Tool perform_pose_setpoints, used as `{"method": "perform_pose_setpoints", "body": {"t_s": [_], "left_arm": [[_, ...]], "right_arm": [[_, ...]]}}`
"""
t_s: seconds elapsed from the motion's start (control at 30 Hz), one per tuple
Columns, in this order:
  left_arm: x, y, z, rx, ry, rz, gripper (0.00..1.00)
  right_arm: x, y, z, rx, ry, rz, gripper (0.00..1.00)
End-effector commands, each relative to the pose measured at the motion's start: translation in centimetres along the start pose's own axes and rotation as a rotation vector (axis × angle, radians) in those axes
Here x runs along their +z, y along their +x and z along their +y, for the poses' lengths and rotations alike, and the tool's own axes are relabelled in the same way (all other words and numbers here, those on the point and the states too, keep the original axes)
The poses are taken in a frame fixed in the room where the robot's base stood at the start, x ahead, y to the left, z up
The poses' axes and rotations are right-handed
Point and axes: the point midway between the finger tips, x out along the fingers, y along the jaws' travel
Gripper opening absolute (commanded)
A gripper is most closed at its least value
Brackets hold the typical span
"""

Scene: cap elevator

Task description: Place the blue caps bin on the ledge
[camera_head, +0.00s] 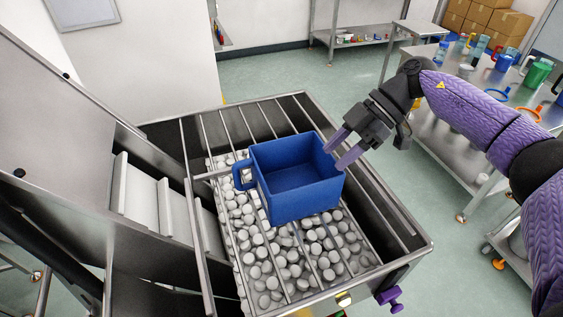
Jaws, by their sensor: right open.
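The blue caps bin (300,207) sits upright on the metal bars over a hopper of white caps. It is an open box with a handle on its left side, and its inside looks empty. My right gripper (338,150) is open at the bin's upper right rim, with purple fingers close to the rim. I cannot tell whether the fingers touch it. The hopper's metal rim (420,245) forms a narrow ledge around the caps. My left gripper is not in view.
Many white caps (265,270) lie under the bars (212,215). A slatted metal elevator (140,200) rises at the left. A steel table (440,140) with coloured bottles and jugs stands at the right. Purple knobs (391,295) stick out at the hopper's front right. Open floor (290,80) lies behind.

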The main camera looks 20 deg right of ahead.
Motion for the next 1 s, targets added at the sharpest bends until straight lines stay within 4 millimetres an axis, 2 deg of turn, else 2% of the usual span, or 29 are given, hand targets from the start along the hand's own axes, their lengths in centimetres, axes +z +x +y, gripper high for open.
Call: {"method": "perform_pose_setpoints", "body": {"t_s": [0.1, 0.27, 0.47, 0.57, 0.73, 0.77, 0.97, 1.0], "left_arm": [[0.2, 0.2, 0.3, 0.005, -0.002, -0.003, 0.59], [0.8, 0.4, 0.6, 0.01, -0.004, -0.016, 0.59], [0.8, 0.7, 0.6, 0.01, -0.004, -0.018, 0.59], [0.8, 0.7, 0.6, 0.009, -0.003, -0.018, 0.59], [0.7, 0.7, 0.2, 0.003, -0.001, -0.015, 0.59], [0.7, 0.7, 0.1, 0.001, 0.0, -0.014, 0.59], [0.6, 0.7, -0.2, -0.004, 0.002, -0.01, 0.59], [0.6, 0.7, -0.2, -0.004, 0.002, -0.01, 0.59]], "right_arm": [[0.1, 2.5, -0.1, -0.006, -0.001, 0.001, 0.49], [0.1, 5.0, -0.2, -0.005, -0.001, 0.002, 0.49], [0.1, 8.8, -0.5, -0.003, -0.002, 0.003, 0.49], [0.1, 9.6, -0.5, -0.002, -0.002, 0.003, 0.49], [0.1, 9.6, -0.5, -0.001, -0.002, 0.002, 0.49], [0.1, 9.5, -0.5, -0.001, -0.002, 0.002, 0.44], [0.1, 9.5, -0.5, -0.001, -0.002, 0.003, 0.02], [0.1, 9.5, -0.5, -0.001, -0.002, 0.003, 0.0]]}}
